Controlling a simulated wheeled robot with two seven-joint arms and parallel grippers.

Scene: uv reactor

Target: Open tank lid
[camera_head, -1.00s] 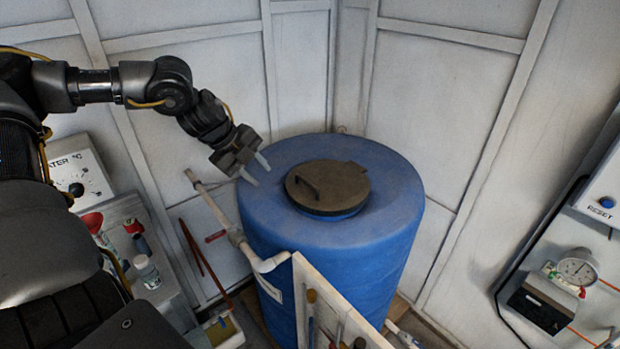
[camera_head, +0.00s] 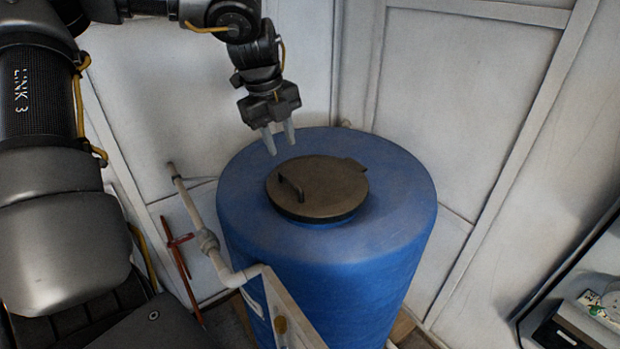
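The blue tank (camera_head: 385,240) stands upright in the corner, right of the picture's middle. Its dark round lid (camera_head: 325,192) lies flat and closed on top. A raised handle (camera_head: 291,187) is on the lid's left side, and a small tab sticks out at its back right edge. My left gripper (camera_head: 282,148) points down above the tank's back left, just behind the lid and handle. Its two pale fingers are apart with nothing between them, and it appears not to touch the lid. My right gripper is not in view.
A pale pipe (camera_head: 208,240) runs along the tank's left side to a pale panel at its front. White panel walls (camera_head: 460,100) close in behind. Equipment (camera_head: 590,315) stands at the lower right.

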